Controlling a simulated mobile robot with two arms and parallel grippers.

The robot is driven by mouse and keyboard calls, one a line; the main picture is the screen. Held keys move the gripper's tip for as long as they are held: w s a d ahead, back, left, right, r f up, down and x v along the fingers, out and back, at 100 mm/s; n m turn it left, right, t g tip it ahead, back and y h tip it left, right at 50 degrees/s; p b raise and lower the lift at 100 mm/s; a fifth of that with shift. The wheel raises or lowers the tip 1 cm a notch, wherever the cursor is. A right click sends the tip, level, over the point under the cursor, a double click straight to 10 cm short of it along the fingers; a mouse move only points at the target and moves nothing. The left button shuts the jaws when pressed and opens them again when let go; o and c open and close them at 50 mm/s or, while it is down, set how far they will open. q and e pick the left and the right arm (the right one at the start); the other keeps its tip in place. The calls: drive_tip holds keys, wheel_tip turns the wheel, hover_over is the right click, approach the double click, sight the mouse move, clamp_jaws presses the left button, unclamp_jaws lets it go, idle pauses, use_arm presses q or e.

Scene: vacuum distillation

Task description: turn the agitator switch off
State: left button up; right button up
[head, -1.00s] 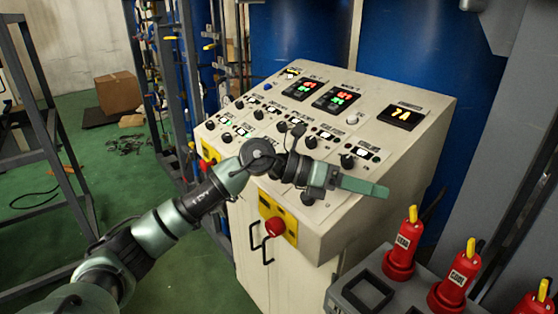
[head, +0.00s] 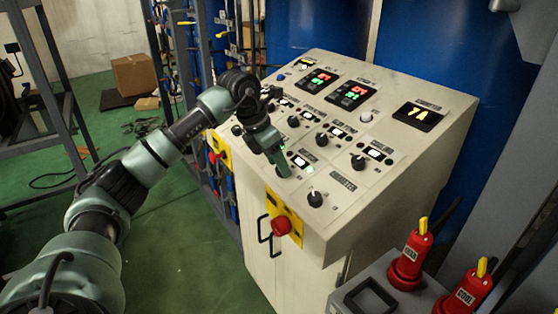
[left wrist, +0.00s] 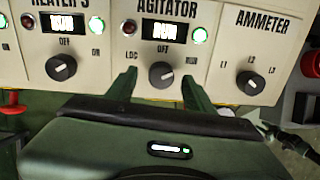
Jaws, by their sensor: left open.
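The agitator switch (left wrist: 162,75) is a dark round knob below the AGITATOR label in the left wrist view. LOC, OFF and RUN are marked around it; its exact pointer angle is hard to read. A lit green lamp (left wrist: 200,35) and a dark red lamp (left wrist: 129,27) flank the display above it. My left gripper (left wrist: 160,88) is open, with one finger on each side of the knob; contact cannot be told. In the head view my left gripper (head: 281,166) points down at the sloped panel and hides most of the knob. My right gripper is not in view.
The heater knob (left wrist: 62,67) is left of the agitator knob, and the ammeter knob (left wrist: 251,81) right. A red emergency button (head: 281,227) sits on the cabinet's front. Red yellow-tipped tools (head: 411,258) stand at the lower right.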

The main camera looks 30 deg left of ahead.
use_arm(q)
drive_tip(key=shift+w+d+f, duration=0.1)
drive_tip(key=shift+w+f, duration=0.05)
drive_tip(key=shift+f, duration=0.4)
clamp_jaws()
